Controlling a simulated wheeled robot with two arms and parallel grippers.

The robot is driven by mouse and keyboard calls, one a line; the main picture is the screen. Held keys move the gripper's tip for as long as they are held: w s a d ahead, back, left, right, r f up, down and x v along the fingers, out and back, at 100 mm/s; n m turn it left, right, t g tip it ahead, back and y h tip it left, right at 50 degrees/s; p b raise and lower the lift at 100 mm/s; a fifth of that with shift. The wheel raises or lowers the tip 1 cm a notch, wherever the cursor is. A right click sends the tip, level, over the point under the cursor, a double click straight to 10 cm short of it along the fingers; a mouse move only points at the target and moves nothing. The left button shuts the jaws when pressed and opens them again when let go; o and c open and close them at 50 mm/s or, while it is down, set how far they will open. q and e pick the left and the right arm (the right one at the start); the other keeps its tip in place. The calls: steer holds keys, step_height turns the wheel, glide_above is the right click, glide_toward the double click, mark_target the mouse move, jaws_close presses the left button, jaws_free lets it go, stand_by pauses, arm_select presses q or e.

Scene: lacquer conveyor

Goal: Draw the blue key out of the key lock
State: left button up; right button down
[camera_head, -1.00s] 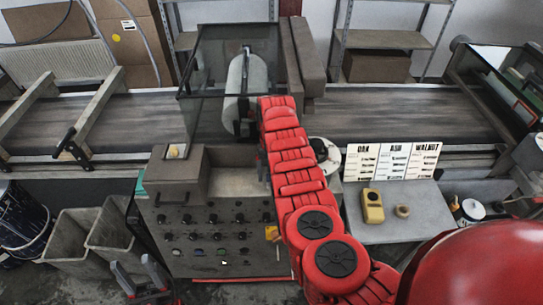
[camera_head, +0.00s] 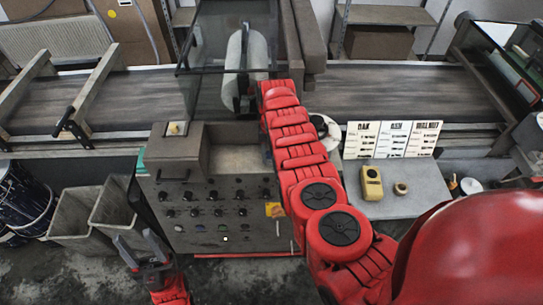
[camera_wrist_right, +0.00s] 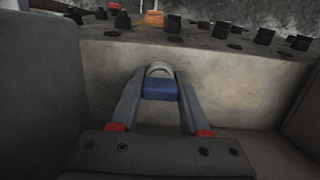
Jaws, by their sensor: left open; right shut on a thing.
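The blue key (camera_wrist_right: 160,89) sits between the fingertips of my right gripper (camera_wrist_right: 160,98) in the right wrist view. The gripper is shut on it. A round grey lock collar (camera_wrist_right: 160,69) is right against the key's far side, on the beige face of the console; how deep the key sits cannot be told. In the head view my right arm covers the key, the lock and the right gripper. My left gripper (camera_head: 143,248) is open and empty, low in front of the console.
A side table (camera_head: 410,190) holds a yellow device (camera_head: 372,183). Grey bins (camera_head: 75,215) stand at left.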

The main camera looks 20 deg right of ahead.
steer(key=shift+c, duration=1.6)
jaws_free()
steer(key=shift+r, duration=0.1)
step_height(320, 180, up, 17)
steer(key=w+b, duration=0.2)
steer(key=b, duration=0.3)
steer(key=shift+w+d, duration=0.25)
steer(key=shift+d, duration=0.1)
